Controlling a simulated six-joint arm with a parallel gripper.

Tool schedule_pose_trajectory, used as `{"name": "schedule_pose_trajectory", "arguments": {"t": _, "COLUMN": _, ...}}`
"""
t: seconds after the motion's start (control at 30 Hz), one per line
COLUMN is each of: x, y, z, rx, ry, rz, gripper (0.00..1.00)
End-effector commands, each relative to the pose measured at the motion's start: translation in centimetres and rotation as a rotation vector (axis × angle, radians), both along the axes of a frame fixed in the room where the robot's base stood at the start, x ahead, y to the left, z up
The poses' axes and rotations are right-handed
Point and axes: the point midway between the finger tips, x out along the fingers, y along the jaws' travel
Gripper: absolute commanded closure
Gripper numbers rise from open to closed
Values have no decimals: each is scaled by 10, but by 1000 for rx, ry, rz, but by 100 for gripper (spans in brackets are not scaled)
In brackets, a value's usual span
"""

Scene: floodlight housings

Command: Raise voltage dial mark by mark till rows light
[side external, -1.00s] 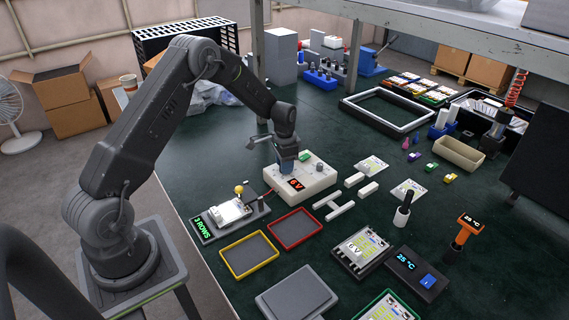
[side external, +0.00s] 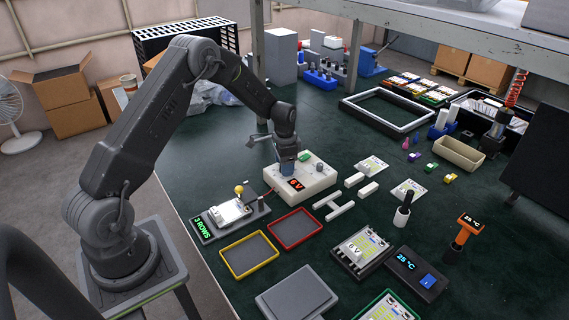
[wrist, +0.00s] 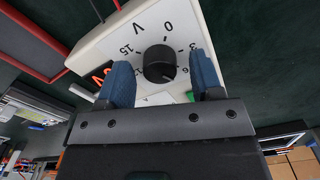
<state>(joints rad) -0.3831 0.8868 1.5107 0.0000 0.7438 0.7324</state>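The white voltage supply box (side external: 318,180) stands on the green bench, with a red readout (side external: 296,184) that seems to read 6V. In the wrist view its face (wrist: 100,45) carries a black dial (wrist: 159,63) among printed marks, with 0, 3 and 15 legible. The test stand (side external: 258,212) holds a white board (side external: 230,212) and a green readout (side external: 202,227) saying 3 ROWS.
A red-rimmed tray (side external: 295,244) and a yellow-rimmed tray (side external: 249,270) lie in front of the box. White bars (side external: 340,211) lie to its right. A dark unit (side external: 416,273) reads 25 °C. Bare bench shows behind the box.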

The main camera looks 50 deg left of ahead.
Motion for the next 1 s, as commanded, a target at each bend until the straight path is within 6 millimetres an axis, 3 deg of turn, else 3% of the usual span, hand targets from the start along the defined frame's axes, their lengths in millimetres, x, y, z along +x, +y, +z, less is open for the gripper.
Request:
{"name": "schedule_pose_trajectory", "arguments": {"t": 0.37, "x": 0, "y": 0, "z": 9, "rx": 1, "ry": -1, "rz": 0, "gripper": 39}}
{"name": "schedule_pose_trajectory", "arguments": {"t": 0.8, "x": 1, "y": 0, "z": 100, "rx": 1, "ry": -5, "rz": 0, "gripper": 39}}
{"name": "schedule_pose_trajectory", "arguments": {"t": 1.0, "x": 0, "y": 0, "z": 129, "rx": 1, "ry": -1, "rz": 0, "gripper": 39}}
